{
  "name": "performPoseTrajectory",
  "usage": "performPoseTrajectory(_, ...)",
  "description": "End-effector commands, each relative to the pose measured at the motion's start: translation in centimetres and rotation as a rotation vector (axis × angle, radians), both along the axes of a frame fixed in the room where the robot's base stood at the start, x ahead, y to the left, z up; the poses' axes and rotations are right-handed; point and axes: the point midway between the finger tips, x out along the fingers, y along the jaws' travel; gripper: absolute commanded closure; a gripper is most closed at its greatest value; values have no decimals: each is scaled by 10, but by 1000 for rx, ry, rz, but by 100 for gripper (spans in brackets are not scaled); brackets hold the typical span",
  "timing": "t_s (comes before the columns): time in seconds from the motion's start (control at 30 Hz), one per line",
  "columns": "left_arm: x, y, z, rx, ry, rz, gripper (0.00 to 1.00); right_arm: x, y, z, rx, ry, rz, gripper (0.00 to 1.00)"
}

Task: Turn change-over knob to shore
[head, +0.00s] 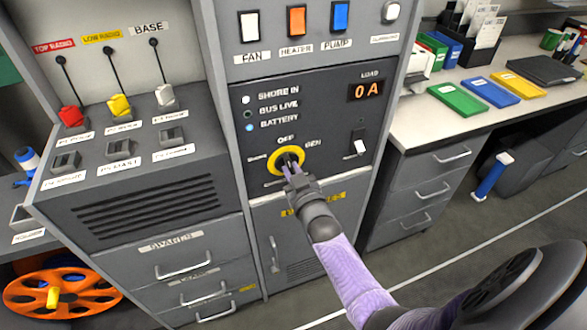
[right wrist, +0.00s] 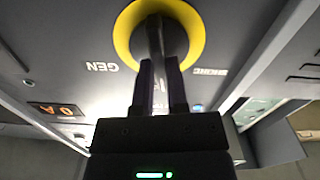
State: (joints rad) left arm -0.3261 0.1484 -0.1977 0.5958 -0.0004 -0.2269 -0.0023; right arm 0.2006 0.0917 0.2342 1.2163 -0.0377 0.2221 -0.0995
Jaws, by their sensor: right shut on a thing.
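The change-over knob (head: 287,157) is a dark handle on a yellow ring, low on the dark panel (head: 340,120). OFF is printed above it, GEN at its right and a partly readable SHORE label at its left. My right gripper (head: 291,172) is shut on the knob's handle from the front. In the right wrist view, the gripper's two fingers (right wrist: 160,85) close on the dark handle (right wrist: 155,40) inside the yellow ring (right wrist: 127,32). The handle runs roughly up and down between GEN and SHORE; its pointer end is unclear. My left gripper is not in view.
The SHORE IN lamp (head: 246,99) is pale, BUS LIVE (head: 247,114) dark, BATTERY (head: 249,128) blue. The load display (head: 367,89) reads 0 A. A switch (head: 359,143) sits right of the knob.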

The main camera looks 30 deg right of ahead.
Motion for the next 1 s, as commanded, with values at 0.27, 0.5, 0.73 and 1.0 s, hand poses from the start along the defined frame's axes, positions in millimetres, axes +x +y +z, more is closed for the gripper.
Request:
performPoseTrajectory(0.27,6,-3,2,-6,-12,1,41,0,2,-2,-249,64,0,100)
performPoseTrajectory(0.5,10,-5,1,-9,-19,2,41,0,3,-3,-465,116,1,100)
performPoseTrajectory(0.73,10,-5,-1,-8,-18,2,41,0,3,-4,-638,158,0,100)
performPoseTrajectory(1.0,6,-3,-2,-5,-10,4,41,0,4,-4,-773,190,1,100)
